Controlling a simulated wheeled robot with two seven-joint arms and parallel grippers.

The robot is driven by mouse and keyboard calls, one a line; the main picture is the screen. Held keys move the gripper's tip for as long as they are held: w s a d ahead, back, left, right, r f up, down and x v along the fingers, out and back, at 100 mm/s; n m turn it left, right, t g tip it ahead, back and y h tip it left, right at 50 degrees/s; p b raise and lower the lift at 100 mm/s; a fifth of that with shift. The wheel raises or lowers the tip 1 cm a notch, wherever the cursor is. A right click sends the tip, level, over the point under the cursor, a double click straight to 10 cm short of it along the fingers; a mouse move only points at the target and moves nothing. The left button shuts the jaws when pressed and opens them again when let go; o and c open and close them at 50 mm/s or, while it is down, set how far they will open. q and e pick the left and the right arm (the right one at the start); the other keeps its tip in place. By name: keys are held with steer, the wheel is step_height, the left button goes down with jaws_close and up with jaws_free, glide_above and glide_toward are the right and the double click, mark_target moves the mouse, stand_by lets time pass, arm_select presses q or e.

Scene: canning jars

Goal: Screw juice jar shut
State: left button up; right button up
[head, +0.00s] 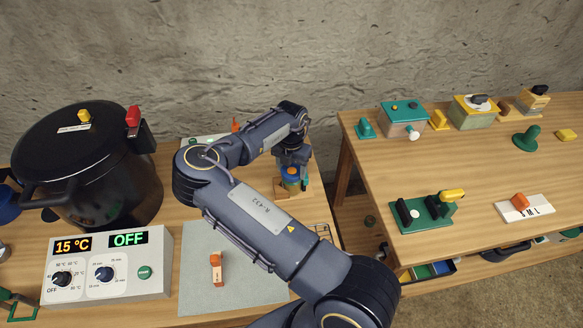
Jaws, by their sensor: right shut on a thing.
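My right gripper (292,172) is at the back right of the left table, pointing down over a small jar (291,184). It is shut on the jar's top, where a little orange and blue shows; I take this for the juice jar and its lid. The jaws and wrist hide much of it, so how the lid sits on the rim cannot be told. The jar stands upright in or beside a wooden block (284,194). My left gripper is not in view.
A large black canner (90,170) stands at the left, behind a control box (105,268) reading 15 °C and OFF. A grey mat (205,285) bears a small orange-topped piece (217,268). The right table (460,175) carries several devices. My right arm crosses the middle.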

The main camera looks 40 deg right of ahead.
mark_target(291, 171)
steer(key=o, duration=1.2)
steer(key=shift+c, duration=0.2)
steer(key=shift+r, duration=0.1)
step_height(291, 171, up, 8)
steer(key=shift+f, duration=0.15)
